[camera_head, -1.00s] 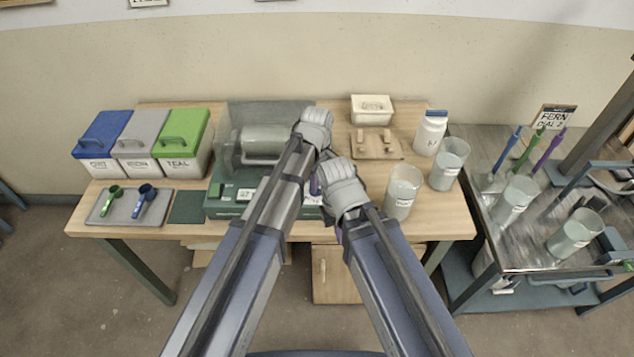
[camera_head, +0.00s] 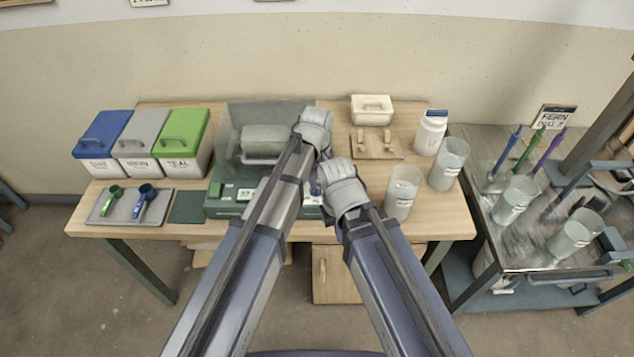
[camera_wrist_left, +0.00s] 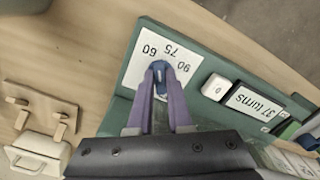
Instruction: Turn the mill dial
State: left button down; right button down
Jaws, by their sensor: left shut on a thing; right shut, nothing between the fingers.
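The green mill (camera_head: 225,208) stands on the wooden table, with a pale drum (camera_head: 263,140) at its back. In the left wrist view, a blue dial knob (camera_wrist_left: 160,80) sits on a white plate marked 60, 75 and 90. My left gripper (camera_wrist_left: 160,92) is shut on this knob, its purple fingers on either side. In the head view my left gripper (camera_head: 314,135) is above the mill's right end, and my arm hides the dial.
A counter (camera_wrist_left: 257,103) reads 37 turns beside a white button (camera_wrist_left: 216,88). Lidded bins (camera_head: 165,145) and a scoop tray (camera_head: 128,207) are left. Clear beakers (camera_head: 402,190) stand right of my right gripper. A sign (camera_head: 555,117) reads FERN, DIAL, with an unclear number.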

pick_arm(q)
jog(key=m, duration=0.7)
jog(key=shift+a, duration=0.2)
jog(key=m, duration=0.4)
jog(key=shift+a+m, duration=0.15)
jog(key=shift+m, duration=1.55)
jog(key=c, duration=0.8)
grip_release()
jog(key=shift+c, duration=0.2)
